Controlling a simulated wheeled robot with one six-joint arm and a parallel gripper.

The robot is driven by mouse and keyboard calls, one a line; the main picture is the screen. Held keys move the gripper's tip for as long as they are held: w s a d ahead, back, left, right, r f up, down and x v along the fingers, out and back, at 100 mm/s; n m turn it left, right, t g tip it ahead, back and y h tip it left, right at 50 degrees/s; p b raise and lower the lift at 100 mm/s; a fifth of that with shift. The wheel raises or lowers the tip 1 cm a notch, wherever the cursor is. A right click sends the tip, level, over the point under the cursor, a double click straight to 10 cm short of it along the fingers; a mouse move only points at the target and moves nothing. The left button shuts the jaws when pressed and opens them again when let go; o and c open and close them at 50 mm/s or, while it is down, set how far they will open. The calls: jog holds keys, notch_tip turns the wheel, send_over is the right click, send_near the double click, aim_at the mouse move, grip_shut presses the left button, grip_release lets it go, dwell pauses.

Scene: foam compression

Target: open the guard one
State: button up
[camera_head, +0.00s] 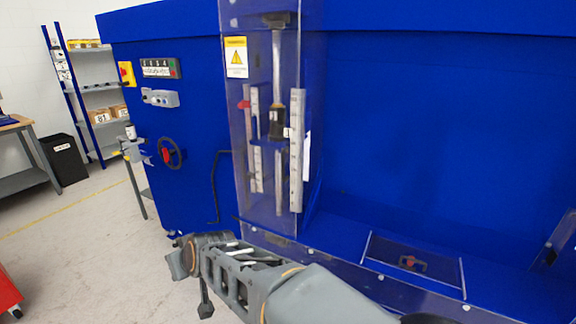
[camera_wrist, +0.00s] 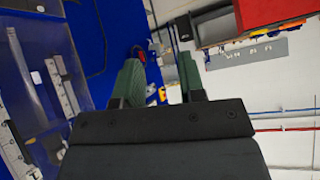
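A tall clear guard (camera_head: 240,115) with a yellow warning label (camera_head: 236,57) stands on the front of the blue machine and looks closed. Behind it are a vertical ram and pale, scaled bars. A thin black bent bar (camera_head: 216,185) runs along its left side; a similar dark bar (camera_wrist: 98,38) shows at the upper left in the wrist view. My gripper (camera_wrist: 158,70) has its two green-padded fingers apart, with nothing between them. In the head view, my arm crosses below the guard; its fingers cannot be made out there.
A clear lower cover (camera_head: 440,273) with a red and black latch lies at the right. A shelf rack (camera_head: 98,88), bin (camera_head: 65,158) and workbench stand at the far left. Floor there is open.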

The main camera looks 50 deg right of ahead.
jog(key=w+d+r+m+t+h, duration=0.3)
jog(key=w+d+r+h, duration=0.15)
jog(key=d, duration=0.35)
jog(key=m+g+h, duration=0.5)
jog(key=m+h, duration=0.4)
jog(key=h, duration=0.3)
send_near(283, 166)
jog(key=x, duration=0.9)
jog(key=shift+w+d+p, duration=0.2)
jog(key=shift+d+p, duration=0.05)
jog(key=shift+p, duration=0.15)
jog(key=shift+w+d, duration=0.2)
jog(key=shift+d, duration=0.25)
grip_shut()
jog(key=shift+a, duration=0.1)
